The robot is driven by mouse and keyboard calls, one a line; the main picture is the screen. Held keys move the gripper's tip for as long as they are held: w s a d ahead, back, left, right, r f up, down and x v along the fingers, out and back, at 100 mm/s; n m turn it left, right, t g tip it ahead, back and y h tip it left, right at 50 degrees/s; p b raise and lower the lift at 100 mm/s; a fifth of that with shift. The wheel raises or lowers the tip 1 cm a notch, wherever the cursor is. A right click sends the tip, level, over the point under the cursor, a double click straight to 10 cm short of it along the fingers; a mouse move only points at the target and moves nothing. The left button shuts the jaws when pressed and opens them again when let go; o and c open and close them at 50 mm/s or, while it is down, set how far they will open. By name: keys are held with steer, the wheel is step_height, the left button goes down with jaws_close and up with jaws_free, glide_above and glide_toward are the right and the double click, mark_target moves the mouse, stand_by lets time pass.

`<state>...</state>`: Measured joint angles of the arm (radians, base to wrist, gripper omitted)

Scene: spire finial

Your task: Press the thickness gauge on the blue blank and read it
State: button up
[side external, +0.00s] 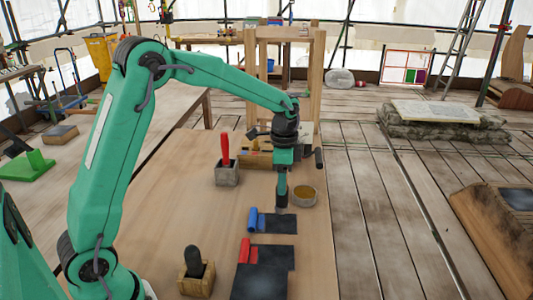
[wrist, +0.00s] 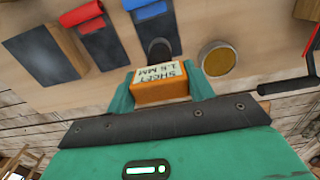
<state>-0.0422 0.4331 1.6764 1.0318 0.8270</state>
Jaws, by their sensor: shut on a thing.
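The blank's blue roll (wrist: 150,10) is at the sheet's far end. In the side external view my gripper (side external: 282,185) points straight down by the blue blank (side external: 276,225), near its back edge. I cannot tell whether the tip touches the sheet.
A red-rolled blank (side external: 273,256) and a dark-topped block (side external: 258,284) lie nearer the camera. A round tan-topped dish (side external: 303,196) stands close on the right. A red-handled tool (side external: 225,150) and a black-handled tool (side external: 193,260) stand in holders. The table's middle left is clear.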

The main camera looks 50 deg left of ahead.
steer(key=shift+f, duration=0.2)
steer(key=shift+f, duration=2.05)
steer(key=o, duration=1.2)
steer(key=shift+c, duration=0.2)
step_height(320, 180, up, 7)
steer(key=shift+r, duration=0.4)
